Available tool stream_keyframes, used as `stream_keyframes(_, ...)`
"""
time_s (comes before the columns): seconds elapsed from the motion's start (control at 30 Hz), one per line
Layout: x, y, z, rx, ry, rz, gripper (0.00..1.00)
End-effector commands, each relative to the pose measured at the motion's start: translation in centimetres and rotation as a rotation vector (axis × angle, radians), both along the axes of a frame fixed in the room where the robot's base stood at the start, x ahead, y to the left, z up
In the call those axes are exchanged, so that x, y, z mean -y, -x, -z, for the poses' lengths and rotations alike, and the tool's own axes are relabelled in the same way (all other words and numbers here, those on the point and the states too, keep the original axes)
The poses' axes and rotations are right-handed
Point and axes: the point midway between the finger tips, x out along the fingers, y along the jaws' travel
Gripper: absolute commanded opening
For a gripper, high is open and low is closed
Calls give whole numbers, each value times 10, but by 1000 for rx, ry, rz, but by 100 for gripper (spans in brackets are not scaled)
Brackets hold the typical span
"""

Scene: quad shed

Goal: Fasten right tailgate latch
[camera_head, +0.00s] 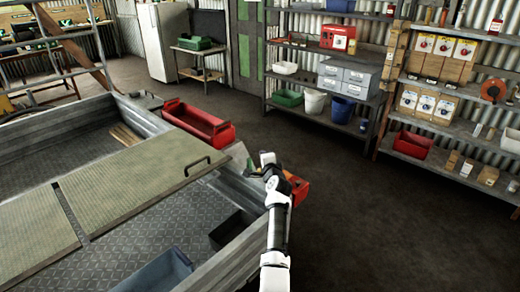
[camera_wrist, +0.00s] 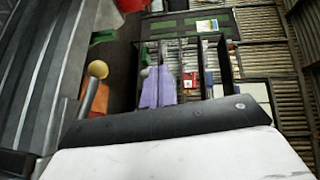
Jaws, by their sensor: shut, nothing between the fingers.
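The grey metal trailer bed (camera_head: 150,127) fills the left of the head view. My gripper (camera_head: 266,160) is at the bed's right rear corner, beside a red-orange part (camera_head: 300,190). In the wrist view my gripper (camera_wrist: 158,88) shows as two pale purple fingers, shut together and empty. Left of them is a lever with a tan ball knob (camera_wrist: 97,69), apart from the fingers in the picture; it may be the right tailgate latch. The ribbed grey metal panel (camera_wrist: 38,75) lies further left. My arm hides part of the corner, and I cannot tell how the latch stands.
A red tray (camera_head: 200,124) sits at the bed's far side. A tan panel (camera_head: 140,180) with a black handle covers part of the bed. A blue bin (camera_head: 160,272) lies inside. Shelves (camera_head: 320,105) stand behind; the floor (camera_head: 400,225) at right is clear.

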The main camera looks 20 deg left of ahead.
Motion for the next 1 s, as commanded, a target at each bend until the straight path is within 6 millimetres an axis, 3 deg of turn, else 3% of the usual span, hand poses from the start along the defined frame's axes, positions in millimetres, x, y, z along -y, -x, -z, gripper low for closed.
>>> stream_keyframes(0.43,6,44,-51,2,-1,2,0)
stream_keyframes(1.0,7,50,-60,-1,-2,2,0)
